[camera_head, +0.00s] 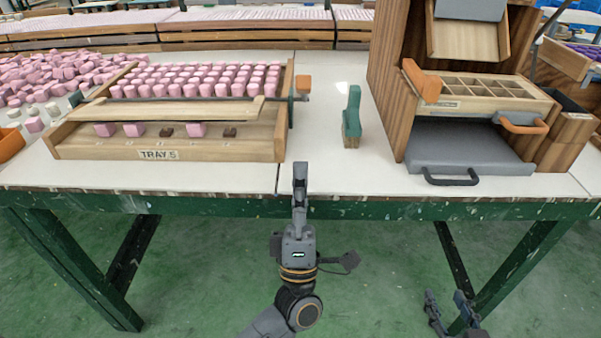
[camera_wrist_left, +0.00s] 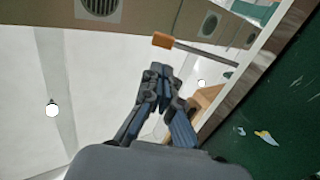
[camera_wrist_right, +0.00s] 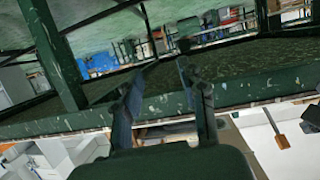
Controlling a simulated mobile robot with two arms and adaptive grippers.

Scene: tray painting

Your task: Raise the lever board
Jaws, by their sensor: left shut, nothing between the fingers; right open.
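The wooden tray marked TRAY 5 (camera_head: 75,152) stands on the left of the white table. A pale lever board (camera_head: 170,111) lies across it, between rows of pink blocks behind and a front strip with a few pink and dark pieces. A lever with an orange handle (camera_head: 303,84) sticks up at the tray's right side. In the left wrist view an orange block on a rod (camera_wrist_left: 163,41) lies just beyond the fingertips. My left gripper (camera_head: 300,168) is shut and empty over the table's front edge, apart from the tray. My right gripper (camera_head: 450,300) is open and empty, low before the table; its fingers show in its wrist view (camera_wrist_right: 157,78).
A green-handled brush (camera_head: 352,115) stands right of the tray. A wooden cabinet (camera_head: 390,80) with a compartment drawer and a grey lower drawer (camera_head: 465,150) stands at the right. Loose pink pieces (camera_head: 50,75) are heaped at the far left. The table between tray and brush is clear.

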